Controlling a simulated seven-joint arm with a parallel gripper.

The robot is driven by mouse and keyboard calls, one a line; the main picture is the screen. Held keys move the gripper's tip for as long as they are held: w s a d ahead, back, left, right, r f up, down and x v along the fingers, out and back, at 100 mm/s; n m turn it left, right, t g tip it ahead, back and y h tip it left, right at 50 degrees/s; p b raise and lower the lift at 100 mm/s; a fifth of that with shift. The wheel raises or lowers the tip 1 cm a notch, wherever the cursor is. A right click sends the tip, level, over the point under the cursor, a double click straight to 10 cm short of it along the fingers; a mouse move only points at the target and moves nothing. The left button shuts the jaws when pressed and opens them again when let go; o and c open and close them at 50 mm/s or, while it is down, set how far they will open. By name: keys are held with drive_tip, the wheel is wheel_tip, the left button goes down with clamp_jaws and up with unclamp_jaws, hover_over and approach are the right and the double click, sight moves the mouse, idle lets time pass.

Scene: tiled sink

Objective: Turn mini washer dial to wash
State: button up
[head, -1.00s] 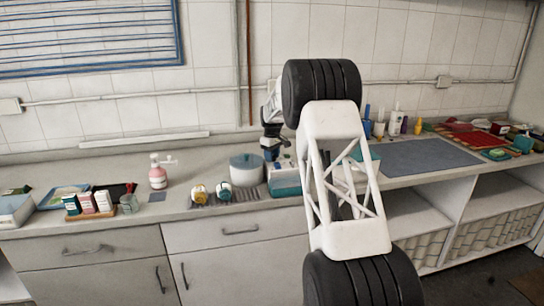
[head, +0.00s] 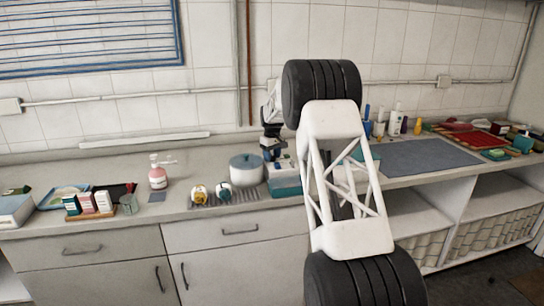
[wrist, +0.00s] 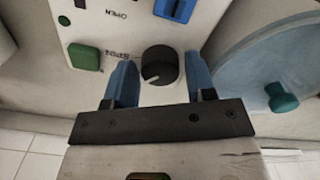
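The black round dial (wrist: 160,65) sits on a white control panel (wrist: 112,20) in the wrist view. A pale mark shows on its lower left part; its exact setting is hard to read. The word SPIN is printed upside down to its left. My gripper (wrist: 161,78) is open, with one blue finger on each side of the dial and a narrow gap visible on the right. In the head view my gripper (head: 272,150) is over the white and teal box (head: 286,187); the dial cannot be made out there.
The panel also has a green button (wrist: 85,56) and a blue switch (wrist: 175,9). A light blue lid with a teal knob (wrist: 282,98) is close on the right. The grey lidded tub (head: 245,176) and yellow-fronted items (head: 199,193) stand beside the box on the counter.

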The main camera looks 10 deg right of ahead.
sight(272, 156)
drive_tip(key=shift+r, duration=3.9)
